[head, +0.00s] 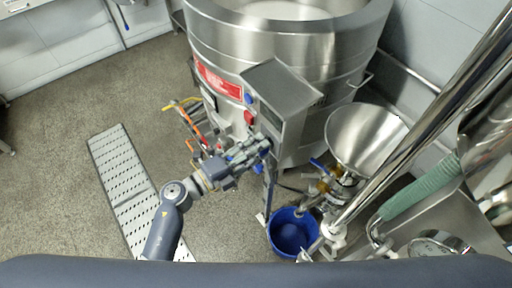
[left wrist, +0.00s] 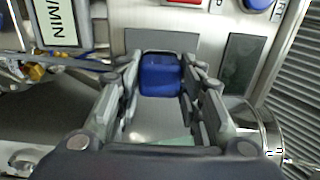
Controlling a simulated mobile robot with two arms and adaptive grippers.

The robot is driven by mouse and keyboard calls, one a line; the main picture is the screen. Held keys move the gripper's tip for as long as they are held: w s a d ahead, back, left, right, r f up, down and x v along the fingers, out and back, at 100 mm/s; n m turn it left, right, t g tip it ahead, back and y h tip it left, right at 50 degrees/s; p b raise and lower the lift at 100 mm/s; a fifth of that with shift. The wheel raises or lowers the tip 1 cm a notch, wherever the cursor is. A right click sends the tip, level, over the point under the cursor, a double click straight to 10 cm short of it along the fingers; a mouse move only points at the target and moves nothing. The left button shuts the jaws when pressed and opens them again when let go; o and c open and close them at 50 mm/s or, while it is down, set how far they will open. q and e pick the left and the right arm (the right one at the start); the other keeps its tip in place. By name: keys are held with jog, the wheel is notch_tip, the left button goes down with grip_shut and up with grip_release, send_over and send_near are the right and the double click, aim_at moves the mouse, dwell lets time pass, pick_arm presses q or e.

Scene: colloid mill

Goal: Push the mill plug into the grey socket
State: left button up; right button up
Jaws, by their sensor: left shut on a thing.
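My left gripper (head: 262,149) reaches up to the front of the steel control box in the head view. In the left wrist view its two fingers (left wrist: 161,78) are shut on a blue block-shaped plug (left wrist: 160,82), one finger on each side. The plug is in front of a flat grey rectangular piece (left wrist: 161,42) on the steel panel. I cannot tell whether this piece is the grey socket, or whether the plug touches it. The plug's far end is hidden. My right gripper is not in view.
The steel control box (head: 275,85) is fixed before a large steel vat (head: 285,38). A steel funnel (head: 362,135) and a blue bucket (head: 292,232) are to the right. Hoses (head: 185,104) hang left of the box. A perforated floor drain (head: 122,180) lies on open floor.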

pick_arm(q)
jog(key=shift+w+d, duration=0.3)
jog(key=shift+d, duration=0.15)
dwell(0.3)
jog(key=o, duration=1.1)
jog(key=shift+c, duration=0.2)
jog(key=v, duration=1.2)
jog(key=w+a+f+n+t+y, duration=0.1)
jog(key=a+f+n+t+y, duration=0.1)
jog(key=a+f+n+y, duration=0.35)
jog(key=w+a+f+n+t+y, duration=0.1)
jog(key=w+a+f+n+y, duration=0.1)
jog(key=f+n, duration=0.7)
jog(key=s+a+f+n+g+y, duration=0.2)
jog(key=s+f, duration=0.2)
jog(key=f, duration=0.5)
jog(key=s+a+f+n+g+y, duration=0.1)
jog(key=s+a+f+n+y, duration=0.25)
jog(key=f, duration=0.65)
jog(key=s+f+n+g, duration=0.3)
jog(key=s+f, duration=0.4)
jog(key=s, duration=0.7)
jog(key=s+a+f+n+g+y, duration=0.1)
jog(key=s+f+n+g, duration=0.2)
jog(key=s, duration=1.1)
notch_tip(320, 180, down, 5)
jog(key=g, duration=0.3)
jog(key=shift+s+a+g+y, duration=0.15)
jog(key=shift+a+g+y, duration=0.15)
jog(key=shift+a, duration=0.05)
